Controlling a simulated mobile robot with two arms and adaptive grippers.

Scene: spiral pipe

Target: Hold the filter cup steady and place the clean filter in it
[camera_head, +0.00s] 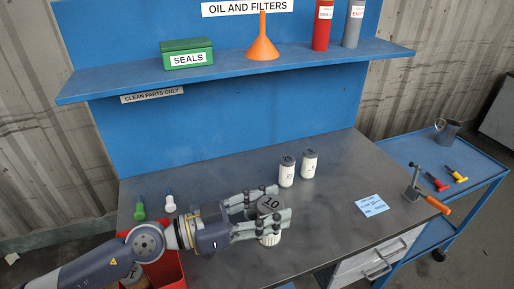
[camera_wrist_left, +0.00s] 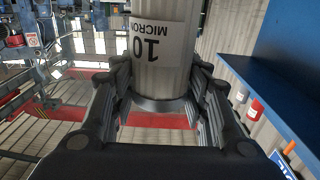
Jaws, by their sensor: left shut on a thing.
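I cannot make out a filter cup. My right gripper is not in view.
Two white canisters (camera_head: 287,171) (camera_head: 309,164) with dark tops stand behind on the grey bench (camera_head: 335,205). A red bin (camera_head: 168,268) is under my left arm.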

